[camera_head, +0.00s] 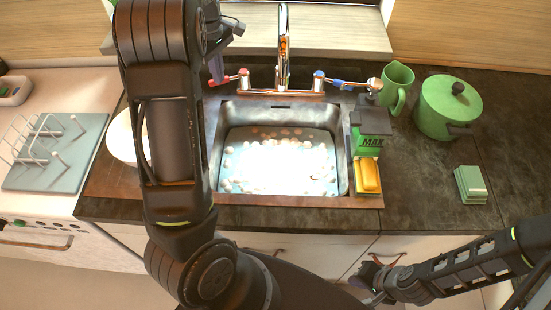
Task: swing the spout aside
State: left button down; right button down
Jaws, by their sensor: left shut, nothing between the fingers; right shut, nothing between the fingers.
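The chrome spout (283,45) rises at the back of the sink (218,165) and points toward the basin, over its middle. A red-marked tap handle (243,79) is on its left and a blue-marked one (319,80) on its right. My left gripper (215,68) is shut and empty at the back left of the sink, beside the red handle and left of the spout; I cannot tell if it touches the handle. My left arm hides part of the counter and the sink's left side. My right gripper (371,284) is shut and empty, low in front of the cabinet.
A soap bottle (371,125) and a yellow sponge (370,176) stand at the sink's right edge. A dish rack (50,150) is at left.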

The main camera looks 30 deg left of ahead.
aim_at(282, 76)
jog(key=k, duration=1.5)
